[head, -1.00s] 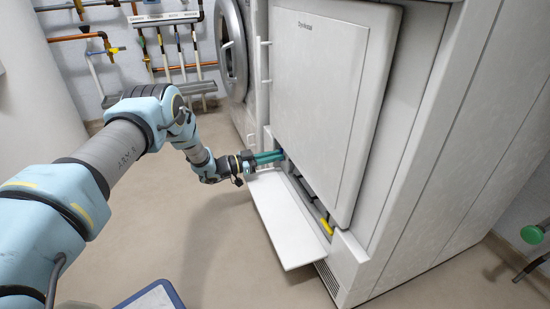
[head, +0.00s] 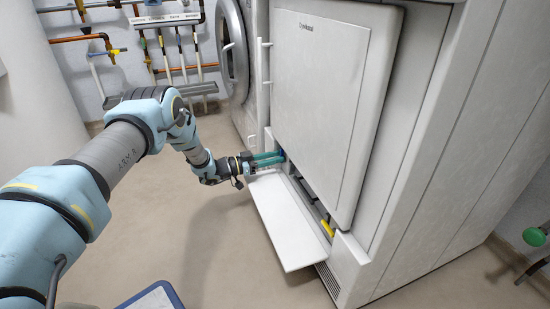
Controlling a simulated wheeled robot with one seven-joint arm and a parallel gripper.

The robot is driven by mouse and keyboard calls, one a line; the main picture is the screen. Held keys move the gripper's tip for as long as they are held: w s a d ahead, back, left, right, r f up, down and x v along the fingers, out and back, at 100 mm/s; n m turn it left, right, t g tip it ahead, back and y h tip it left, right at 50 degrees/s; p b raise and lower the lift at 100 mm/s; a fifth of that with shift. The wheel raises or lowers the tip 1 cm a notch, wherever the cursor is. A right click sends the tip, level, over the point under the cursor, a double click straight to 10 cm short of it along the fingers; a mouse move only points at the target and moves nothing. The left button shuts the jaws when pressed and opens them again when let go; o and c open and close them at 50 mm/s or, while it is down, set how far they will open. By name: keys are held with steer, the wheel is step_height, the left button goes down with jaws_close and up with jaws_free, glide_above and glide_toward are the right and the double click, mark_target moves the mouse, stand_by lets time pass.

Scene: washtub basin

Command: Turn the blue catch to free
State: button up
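The blue catch (head: 281,153) is a small dark blue bit at the left end of the low opening under the white machine's front panel. It is mostly hidden by my fingertips. My gripper (head: 272,158) has two teal fingers pointing right into that opening, with a narrow gap showing between them. The fingertips are at the catch; I cannot tell whether they touch it. The catch's turn position cannot be made out.
A white flap (head: 285,225) hangs open below the slot, just under my gripper. A yellow handle (head: 327,228) sits at the slot's right end. The machine's large front panel (head: 320,100) stands above. Floor (head: 210,250) to the left is clear.

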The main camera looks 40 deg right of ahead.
steer(key=shift+o, duration=0.6)
steer(key=shift+r, duration=0.1)
steer(key=shift+a, duration=0.25)
steer(key=p+v, duration=0.4)
steer(key=v, duration=0.6)
steer(key=shift+w+a, duration=0.1)
steer(key=shift+a, duration=0.05)
